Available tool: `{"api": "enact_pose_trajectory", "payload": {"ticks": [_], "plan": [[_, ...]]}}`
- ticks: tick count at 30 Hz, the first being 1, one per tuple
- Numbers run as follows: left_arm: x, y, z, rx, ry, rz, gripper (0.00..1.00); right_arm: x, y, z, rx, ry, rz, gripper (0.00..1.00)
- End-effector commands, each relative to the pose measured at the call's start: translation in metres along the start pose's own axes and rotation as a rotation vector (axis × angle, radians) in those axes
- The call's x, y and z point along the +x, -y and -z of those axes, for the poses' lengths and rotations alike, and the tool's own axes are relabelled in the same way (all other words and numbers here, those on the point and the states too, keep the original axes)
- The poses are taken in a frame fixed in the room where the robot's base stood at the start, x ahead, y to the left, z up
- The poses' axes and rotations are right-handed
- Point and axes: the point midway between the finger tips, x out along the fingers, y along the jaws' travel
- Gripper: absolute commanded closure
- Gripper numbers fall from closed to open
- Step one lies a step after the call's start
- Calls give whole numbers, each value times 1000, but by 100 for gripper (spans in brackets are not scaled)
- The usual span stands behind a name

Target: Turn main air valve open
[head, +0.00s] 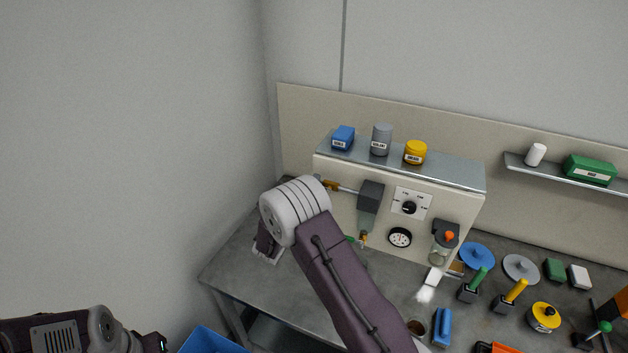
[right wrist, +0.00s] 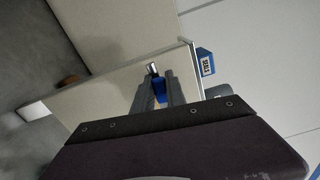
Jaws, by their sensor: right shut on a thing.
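In the right wrist view, my right gripper (right wrist: 157,90) is shut on a small blue part (right wrist: 160,90), which I take to be the main air valve's handle. A bright metal end (right wrist: 153,69) shows just past the fingertips. In the head view, my right arm's pale wrist joint hides this gripper and the blue part. A brass fitting (head: 331,185) with a short pipe shows just right of that joint, on the cabinet front. How far the handle is turned cannot be told. My left gripper's fingers are out of view; only its arm shows at bottom left.
The cream cabinet (head: 464,208) carries a dark grey unit (head: 370,195), a dial switch (head: 409,207) and a round gauge (head: 400,237). A blue box (head: 343,137), grey canister (head: 381,139) and yellow jar (head: 415,152) stand on top. Tools crowd the bench's right side.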

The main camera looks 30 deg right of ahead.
Motion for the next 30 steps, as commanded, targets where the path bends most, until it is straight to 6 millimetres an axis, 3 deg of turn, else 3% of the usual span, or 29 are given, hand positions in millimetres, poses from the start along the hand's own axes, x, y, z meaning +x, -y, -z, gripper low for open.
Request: {"api": "enact_pose_trajectory", "payload": {"ticks": [9,26,27,28,30], "plan": [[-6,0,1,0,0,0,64,0,-5,0,-109,1,0,100],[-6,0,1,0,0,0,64,0,-8,0,-135,1,-3,100],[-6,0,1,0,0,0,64,0,-8,0,-135,1,-3,72],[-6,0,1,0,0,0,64,0,-8,0,-134,1,-2,64],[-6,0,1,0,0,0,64,0,-7,0,-134,1,-2,62]]}}
